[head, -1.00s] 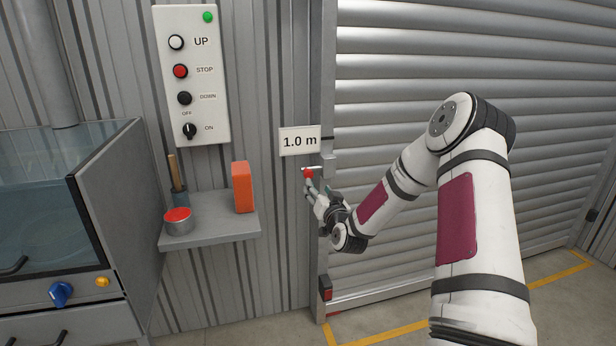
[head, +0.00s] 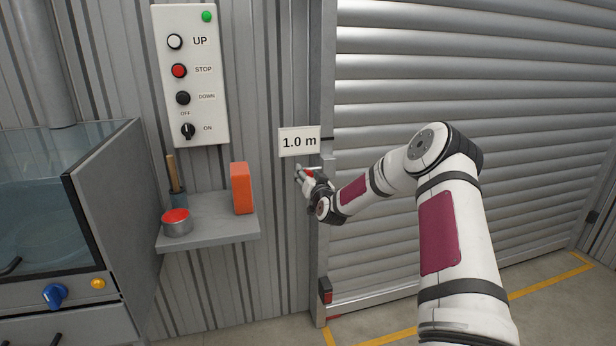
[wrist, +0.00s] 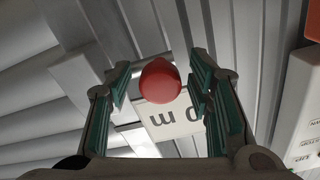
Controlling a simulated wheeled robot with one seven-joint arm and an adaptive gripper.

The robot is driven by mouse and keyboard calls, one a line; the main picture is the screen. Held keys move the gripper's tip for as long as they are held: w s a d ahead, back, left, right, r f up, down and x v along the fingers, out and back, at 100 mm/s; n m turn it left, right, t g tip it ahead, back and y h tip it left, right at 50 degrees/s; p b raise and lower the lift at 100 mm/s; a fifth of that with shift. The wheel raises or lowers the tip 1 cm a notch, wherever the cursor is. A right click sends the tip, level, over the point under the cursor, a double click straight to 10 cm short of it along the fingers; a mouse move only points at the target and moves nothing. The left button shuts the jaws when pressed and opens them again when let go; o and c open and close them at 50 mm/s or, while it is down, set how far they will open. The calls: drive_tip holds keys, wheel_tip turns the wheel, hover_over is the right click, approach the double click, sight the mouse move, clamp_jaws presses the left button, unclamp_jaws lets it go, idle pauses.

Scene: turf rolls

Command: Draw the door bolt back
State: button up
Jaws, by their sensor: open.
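The door bolt's red knob (wrist: 160,80) is between the two fingers of my gripper (wrist: 160,95) in the wrist view. The fingers are open, with a gap on each side of the knob. In the head view the knob (head: 309,174) is a small red spot at the left edge of the roller door (head: 430,90), just below the "1.0 m" sign. My gripper (head: 303,174) is around it there and partly hides it. The bolt's bar is mostly hidden.
The "1.0 m" sign (head: 299,142) is just above my gripper. A control panel (head: 190,75) is on the wall to the left. A shelf (head: 215,235) below it holds a red-topped tin (head: 176,222) and an orange block (head: 241,188). A glass-fronted cabinet (head: 110,200) stands far left.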

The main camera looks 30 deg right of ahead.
clamp_jaws()
drive_tip(key=shift+w+a+b, duration=0.15)
drive_tip(key=shift+w+a, duration=0.1)
drive_tip(key=shift+a, duration=0.65)
drive_tip(key=shift+w+a+b, duration=0.15)
drive_tip(key=shift+w+a, duration=0.05)
drive_tip(key=shift+a, duration=0.65)
drive_tip(key=shift+w+a+b, duration=0.15)
drive_tip(key=shift+w+a, duration=0.1)
drive_tip(key=shift+a, duration=0.65)
unclamp_jaws()
drive_tip(key=shift+a, duration=0.1)
drive_tip(key=v, duration=1.2)
